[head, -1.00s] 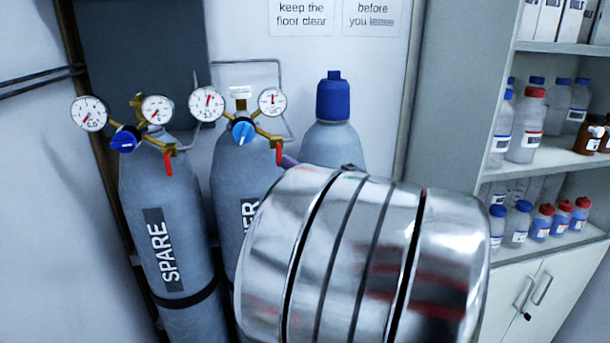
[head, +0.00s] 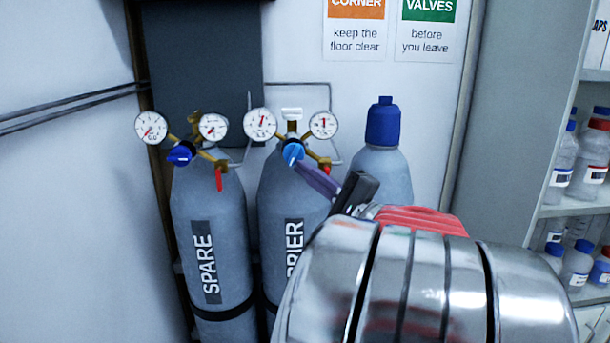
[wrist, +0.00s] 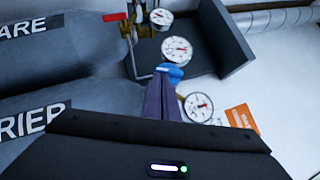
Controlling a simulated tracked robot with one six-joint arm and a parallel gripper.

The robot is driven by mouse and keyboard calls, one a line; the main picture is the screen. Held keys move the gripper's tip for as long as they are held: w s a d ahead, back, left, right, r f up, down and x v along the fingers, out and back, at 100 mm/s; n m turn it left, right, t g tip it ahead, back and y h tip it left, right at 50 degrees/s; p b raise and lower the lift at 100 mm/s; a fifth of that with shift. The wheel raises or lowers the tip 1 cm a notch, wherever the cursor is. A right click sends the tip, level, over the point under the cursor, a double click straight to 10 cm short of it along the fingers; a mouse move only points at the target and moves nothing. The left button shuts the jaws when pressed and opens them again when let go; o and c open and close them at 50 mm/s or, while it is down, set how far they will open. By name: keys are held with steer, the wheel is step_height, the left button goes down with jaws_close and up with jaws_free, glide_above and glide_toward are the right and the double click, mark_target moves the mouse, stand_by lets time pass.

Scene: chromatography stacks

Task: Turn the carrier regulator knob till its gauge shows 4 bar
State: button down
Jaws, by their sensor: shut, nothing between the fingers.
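The carrier cylinder (head: 283,210) stands right of the spare one, its label partly hidden by my arm. Its regulator has a light-blue knob (head: 293,152) between two round gauges. On the left gauge (head: 260,123) and the right gauge (head: 323,124) the red needles point roughly upward; the numbers are too small to read. My gripper (head: 304,168) is shut and empty, its purple fingers pointing at the knob from the lower right. In the wrist view the fingertips (wrist: 165,82) lie right at the blue knob (wrist: 172,70); I cannot tell whether they touch it.
The spare cylinder (head: 207,270) stands to the left with its own dark-blue knob (head: 180,155), gauges and red lever (head: 218,179). The carrier's red lever (head: 325,163) is close to my fingers. A blue-capped cylinder (head: 382,172) stands behind right. Bottle shelves (head: 575,208) are at far right.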

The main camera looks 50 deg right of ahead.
steer(key=shift+w+a+r, duration=0.1)
steer(key=shift+w+a, duration=0.25)
stand_by(0.3)
steer(key=s+a+f, duration=0.1)
steer(key=s+f, duration=0.7)
steer(key=f, duration=0.2)
steer(key=shift+s+a, duration=0.15)
steer(key=shift+s, duration=0.25)
